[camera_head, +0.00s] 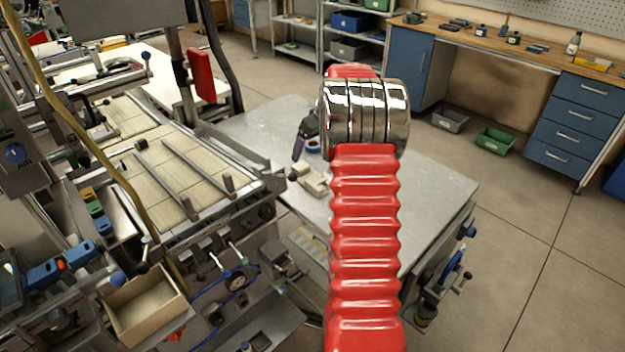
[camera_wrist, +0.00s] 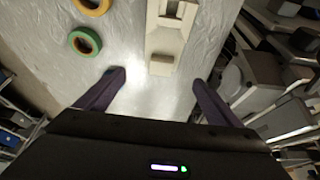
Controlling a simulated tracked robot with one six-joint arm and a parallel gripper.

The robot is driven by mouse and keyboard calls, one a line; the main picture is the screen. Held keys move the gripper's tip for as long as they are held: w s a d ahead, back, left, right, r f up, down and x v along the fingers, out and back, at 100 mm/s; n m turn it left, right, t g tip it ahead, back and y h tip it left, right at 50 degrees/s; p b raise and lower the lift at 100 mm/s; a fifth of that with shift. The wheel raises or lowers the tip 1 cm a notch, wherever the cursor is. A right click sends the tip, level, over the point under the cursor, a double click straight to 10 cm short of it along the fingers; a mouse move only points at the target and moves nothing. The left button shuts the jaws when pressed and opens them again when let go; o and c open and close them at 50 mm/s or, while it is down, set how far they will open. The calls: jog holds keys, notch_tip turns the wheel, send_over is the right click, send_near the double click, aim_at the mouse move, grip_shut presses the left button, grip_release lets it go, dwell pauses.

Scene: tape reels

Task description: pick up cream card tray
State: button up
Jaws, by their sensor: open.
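The cream card tray (camera_wrist: 168,40) lies on the grey metal table, at the top middle of the wrist view, with a raised block at its near end. In the head view it shows partly (camera_head: 314,181), with my red arm covering its right side. My gripper (camera_wrist: 159,79) is open, its two purple fingers spread wide. Nothing is between them but bare table. The near end of the tray is just ahead of the fingertips, roughly centred between them. In the head view my gripper (camera_head: 299,147) is mostly hidden behind my arm.
A green tape reel (camera_wrist: 86,42) and an orange-yellow reel (camera_wrist: 92,5) lie left of the tray. The table (camera_head: 285,125) is otherwise largely clear. Machinery with a tiled bed (camera_head: 165,165) stands to the left. An open cream box (camera_head: 145,305) is at lower left.

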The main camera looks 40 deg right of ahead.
send_over(303, 167)
jog(key=s, duration=0.2)
notch_tip(303, 167, down, 5)
jog(key=shift+s+d, duration=0.15)
jog(key=shift+a+x, duration=0.1)
jog(key=shift+x, duration=1.2)
jog(key=shift+a+x, duration=0.15)
jog(key=shift+x, duration=1.15)
jog(key=shift+c, duration=0.2)
jog(key=c, duration=1.2)
